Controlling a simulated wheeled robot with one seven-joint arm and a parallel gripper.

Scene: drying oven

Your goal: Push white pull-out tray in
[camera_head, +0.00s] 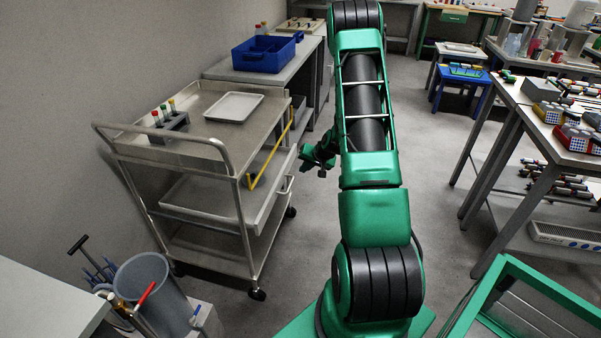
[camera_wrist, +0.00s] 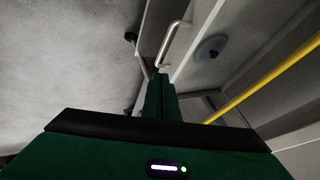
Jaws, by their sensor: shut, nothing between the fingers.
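The white pull-out tray (camera_head: 196,196) is on the middle level of the metal cart. Its front panel (camera_head: 272,205) stands out past the cart's right side, with a metal handle (camera_head: 286,186) on it. In the wrist view the handle (camera_wrist: 176,38) and the pale front panel (camera_wrist: 203,22) are just beyond my fingertips. My gripper (camera_head: 306,156) is to the right of the tray front, at about its far end. Its fingers are shut and empty in the wrist view (camera_wrist: 160,78). I cannot tell whether they touch the tray.
The metal cart (camera_head: 196,152) carries a small white tray (camera_head: 234,107) and a rack with capped tubes (camera_head: 168,127) on top. A yellow rail (camera_head: 270,152) runs along its right side. A grey bin (camera_head: 156,290) stands at front left.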

